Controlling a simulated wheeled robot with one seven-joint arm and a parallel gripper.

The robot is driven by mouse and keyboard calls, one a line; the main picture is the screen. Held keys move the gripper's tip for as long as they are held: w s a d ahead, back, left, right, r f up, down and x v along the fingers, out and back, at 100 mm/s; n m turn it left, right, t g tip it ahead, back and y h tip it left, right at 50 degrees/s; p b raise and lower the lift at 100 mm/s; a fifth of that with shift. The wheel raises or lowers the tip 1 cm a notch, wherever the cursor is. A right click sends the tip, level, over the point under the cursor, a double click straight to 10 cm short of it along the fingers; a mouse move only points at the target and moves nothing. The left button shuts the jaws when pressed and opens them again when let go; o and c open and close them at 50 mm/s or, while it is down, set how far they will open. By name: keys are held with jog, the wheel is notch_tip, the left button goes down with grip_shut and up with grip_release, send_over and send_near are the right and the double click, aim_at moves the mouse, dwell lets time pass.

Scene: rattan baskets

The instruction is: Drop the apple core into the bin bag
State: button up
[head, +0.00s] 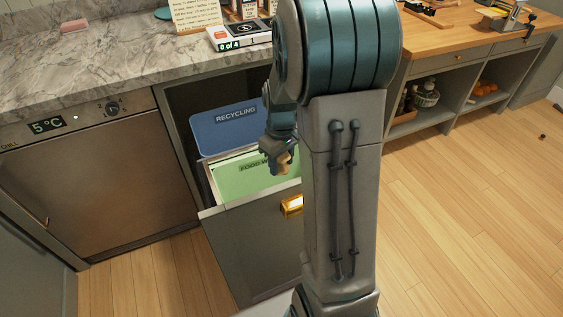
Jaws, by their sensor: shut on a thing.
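My gripper (277,157) is small in the head view, shut on a small tan-brown thing (285,163) that looks like the apple core. It hangs above the green compartment (238,178) of a pulled-out bin drawer, whose label reads "FOOD W..." with the rest hidden. A blue panel (225,130) marked "RECYCLING" stands behind it. I cannot make out a separate bin bag; my arm hides the right part of the drawer.
The drawer front (248,245) juts out below the marble counter (120,60), beside a steel chiller (95,180). A wooden counter (450,30) with open shelves stands at the right. The wooden floor (470,210) at right looks mostly clear.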

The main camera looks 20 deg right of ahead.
aim_at(281, 173)
notch_tip(281, 173, down, 5)
jog(key=b, duration=0.3)
jog(key=o, duration=1)
jog(key=shift+o, duration=0.2)
notch_tip(281, 173, up, 14)
jog(key=shift+f+p, duration=0.1)
jog(key=shift+p, duration=1.15)
